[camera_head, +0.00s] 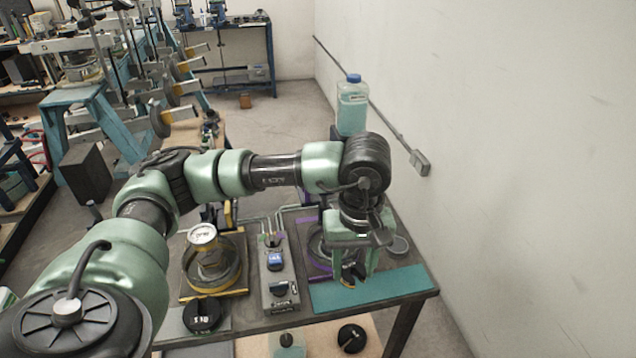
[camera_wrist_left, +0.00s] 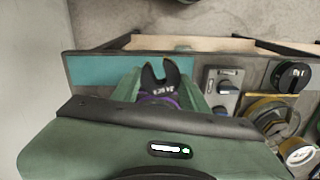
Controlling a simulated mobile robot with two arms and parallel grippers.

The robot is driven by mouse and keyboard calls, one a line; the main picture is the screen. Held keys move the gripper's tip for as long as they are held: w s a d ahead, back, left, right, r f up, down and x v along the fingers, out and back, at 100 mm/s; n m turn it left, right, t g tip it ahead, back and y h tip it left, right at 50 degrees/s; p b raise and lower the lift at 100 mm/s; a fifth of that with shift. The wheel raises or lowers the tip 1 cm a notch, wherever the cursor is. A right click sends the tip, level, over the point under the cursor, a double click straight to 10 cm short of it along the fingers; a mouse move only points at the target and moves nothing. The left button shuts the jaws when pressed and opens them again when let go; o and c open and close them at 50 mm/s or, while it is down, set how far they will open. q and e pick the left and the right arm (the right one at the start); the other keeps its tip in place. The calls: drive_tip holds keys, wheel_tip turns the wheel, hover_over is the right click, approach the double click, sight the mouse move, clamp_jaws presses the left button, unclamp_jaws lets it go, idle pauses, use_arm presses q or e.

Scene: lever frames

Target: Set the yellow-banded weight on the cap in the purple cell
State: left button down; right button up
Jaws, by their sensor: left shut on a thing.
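My left gripper (camera_head: 352,268) points down over the purple cell, at the right of the bench. It is shut on a black slotted weight (camera_wrist_left: 160,80), whose open slot and pale lettering show in the left wrist view. In the head view a bit of yellow shows on the weight (camera_head: 350,278) between the fingers. The purple cell (camera_head: 318,250) is a round dark body with purple edging, partly hidden by my gripper. Its cap is hidden, so I cannot tell whether the weight touches it. My right gripper is not in view.
A grey control box (camera_head: 278,288) sits between the cells. Black knob-like weights (camera_head: 203,315) lie nearer me. A teal mat (camera_head: 375,288) is clear. A blue-capped bottle (camera_head: 352,105) stands behind my arm; a wall (camera_head: 520,150) rises right.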

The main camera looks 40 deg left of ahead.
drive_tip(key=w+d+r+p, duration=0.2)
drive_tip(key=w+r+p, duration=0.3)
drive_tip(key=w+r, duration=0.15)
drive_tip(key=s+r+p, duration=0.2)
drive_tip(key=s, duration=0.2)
use_arm(q)
drive_tip(key=w+a+n, duration=0.3)
drive_tip(key=n, duration=0.5)
drive_tip(key=w+a+n+b, duration=0.1)
drive_tip(key=w+a+n, duration=0.2)
drive_tip(key=n, duration=0.5)
drive_tip(key=w+a+r+n, duration=0.1)
drive_tip(key=w+a+n, duration=0.3)
drive_tip(key=n, duration=0.4)
drive_tip(key=shift+w+a, duration=0.1)
drive_tip(key=shift+a, duration=0.65)
wheel_tip(320, 180, down, 2)
drive_tip(key=shift+f+b, duration=0.1)
drive_tip(key=shift+b, duration=0.65)
drive_tip(key=shift+f+b, duration=1.6)
drive_tip(key=shift+f, duration=0.35)
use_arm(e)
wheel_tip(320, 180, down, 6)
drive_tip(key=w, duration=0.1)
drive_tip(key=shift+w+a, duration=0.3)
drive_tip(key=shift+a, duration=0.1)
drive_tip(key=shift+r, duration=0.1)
